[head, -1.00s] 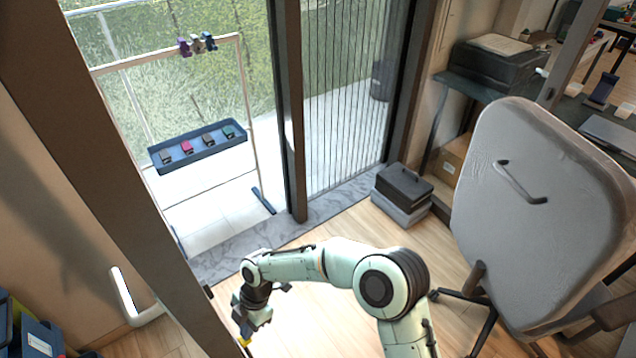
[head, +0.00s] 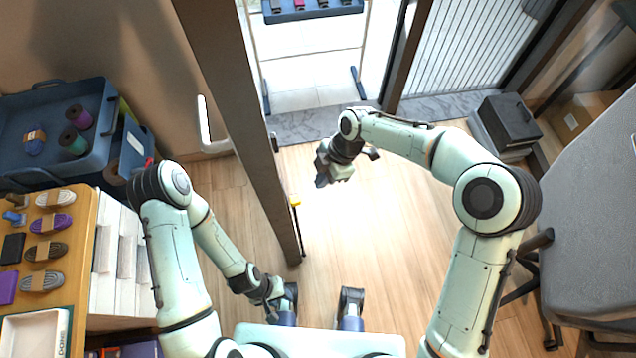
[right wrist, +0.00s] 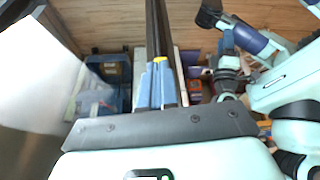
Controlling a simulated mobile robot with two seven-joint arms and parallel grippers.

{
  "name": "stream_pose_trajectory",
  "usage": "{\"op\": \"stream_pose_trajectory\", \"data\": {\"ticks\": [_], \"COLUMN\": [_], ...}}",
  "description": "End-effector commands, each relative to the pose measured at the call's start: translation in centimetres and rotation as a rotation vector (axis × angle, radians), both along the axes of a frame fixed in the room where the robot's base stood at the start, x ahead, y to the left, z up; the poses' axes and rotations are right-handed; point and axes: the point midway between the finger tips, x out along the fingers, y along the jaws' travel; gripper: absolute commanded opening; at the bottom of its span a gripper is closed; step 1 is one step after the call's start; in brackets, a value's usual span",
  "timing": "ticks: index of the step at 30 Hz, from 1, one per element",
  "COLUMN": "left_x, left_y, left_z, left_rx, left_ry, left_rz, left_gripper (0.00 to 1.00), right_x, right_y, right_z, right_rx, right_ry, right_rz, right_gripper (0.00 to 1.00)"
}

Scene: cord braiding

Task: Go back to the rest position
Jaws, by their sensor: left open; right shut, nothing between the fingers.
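My right gripper (head: 322,178) hangs over the wood floor in the head view, beside the dark door post. In the right wrist view its two blue-grey fingers (right wrist: 160,85) are together with nothing between them. My left gripper (head: 272,292) is low in the head view, close to my own base and right of the left forearm. It is small and partly hidden there, with its jaws apart, and I see nothing held in it. The blue tray (head: 312,13) on the pale stand is cut off by the top edge, well beyond both grippers.
The dark post (head: 236,110) stands between my arms. At left are a blue bin (head: 98,100) with spools and a wooden shelf (head: 88,220) with cord bundles. Floor between is clear.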

Motion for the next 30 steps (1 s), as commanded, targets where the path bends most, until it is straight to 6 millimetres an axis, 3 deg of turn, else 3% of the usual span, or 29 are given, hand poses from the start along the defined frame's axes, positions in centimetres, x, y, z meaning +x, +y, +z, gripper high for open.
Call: {"op": "stream_pose_trajectory", "data": {"ticks": [3, 9, 20, 23, 25, 30], "left_x": [0.0, 0.0, 0.0, 0.1, 0.2, 0.8], "left_y": [0.1, 0.1, 0.0, 0.0, 0.0, 0.0], "left_z": [0.2, 0.4, 0.4, 0.7, 1.2, 3.0], "left_rx": [0.001, 0.001, 0.001, 0.000, 0.000, 0.001], "left_ry": [0.002, 0.002, 0.002, 0.000, -0.001, -0.008], "left_rz": [0.001, 0.000, 0.000, 0.001, 0.000, 0.001], "left_gripper": [0.43, 0.43, 0.43, 0.43, 0.43, 0.43], "right_x": [0.4, 0.7, 0.7, 0.4, -0.2, -4.5], "right_y": [-0.8, -1.8, -2.0, -2.2, -2.7, -5.0], "right_z": [2.5, 4.8, 5.2, 3.7, 1.2, -7.9], "right_rx": [0.001, 0.000, 0.000, -0.003, -0.010, -0.052], "right_ry": [-0.003, -0.001, 0.003, 0.034, 0.084, 0.296], "right_rz": [0.000, 0.000, -0.003, -0.067, -0.182, -0.695], "right_gripper": [0.00, 0.00, 0.00, 0.00, 0.00, 0.00]}}
